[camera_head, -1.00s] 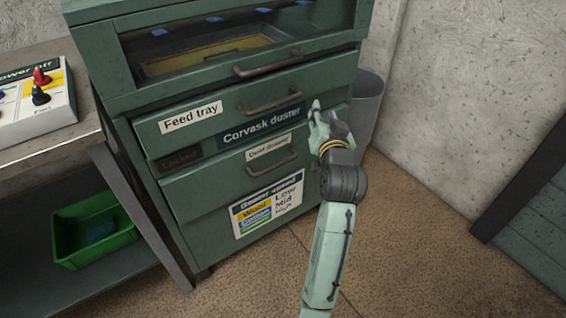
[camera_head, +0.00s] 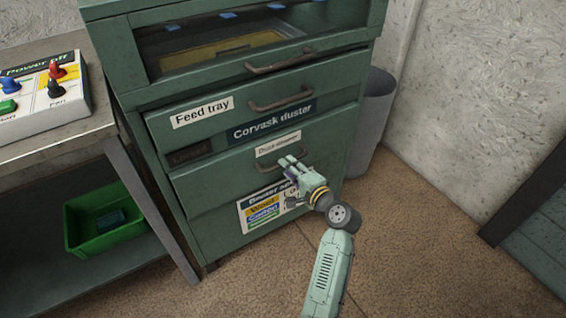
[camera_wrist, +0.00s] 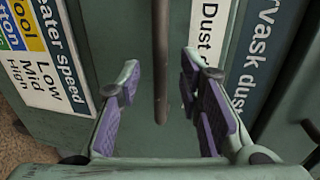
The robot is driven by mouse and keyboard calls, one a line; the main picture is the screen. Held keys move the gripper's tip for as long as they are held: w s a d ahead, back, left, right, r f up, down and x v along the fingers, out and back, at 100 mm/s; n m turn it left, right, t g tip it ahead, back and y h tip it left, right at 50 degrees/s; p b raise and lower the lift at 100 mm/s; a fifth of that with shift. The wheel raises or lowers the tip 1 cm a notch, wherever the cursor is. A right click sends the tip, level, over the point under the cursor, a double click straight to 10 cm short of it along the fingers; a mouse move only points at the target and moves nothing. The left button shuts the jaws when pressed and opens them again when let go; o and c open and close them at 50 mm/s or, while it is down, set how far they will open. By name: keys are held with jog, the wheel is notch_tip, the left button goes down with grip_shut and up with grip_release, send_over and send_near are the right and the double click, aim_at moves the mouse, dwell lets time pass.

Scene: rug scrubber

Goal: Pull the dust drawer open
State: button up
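The green cabinet marked "Corvask duster" has the dust drawer (camera_head: 225,178) below the feed tray. The dust drawer appears shut, and a small white label sits above its handle. The dark bar handle (camera_head: 262,167) is partly hidden by my gripper (camera_head: 290,163) in the head view. In the wrist view my gripper (camera_wrist: 160,68) is open, with purple-padded fingers on either side of the handle bar (camera_wrist: 160,55). The bar runs between the fingertips with gaps visible on both sides. I cannot tell how deep the fingers reach past it.
The feed tray drawer (camera_head: 204,125) above has its own handle (camera_head: 282,101). A bench at left carries a control panel (camera_head: 40,105), with a green bin (camera_head: 115,240) below. A grey bin (camera_head: 370,120) stands right of the cabinet. The floor (camera_head: 420,260) in front is clear.

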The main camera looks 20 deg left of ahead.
jog(key=shift+x, duration=2.05)
jog(key=shift+c, duration=0.4)
grip_shut()
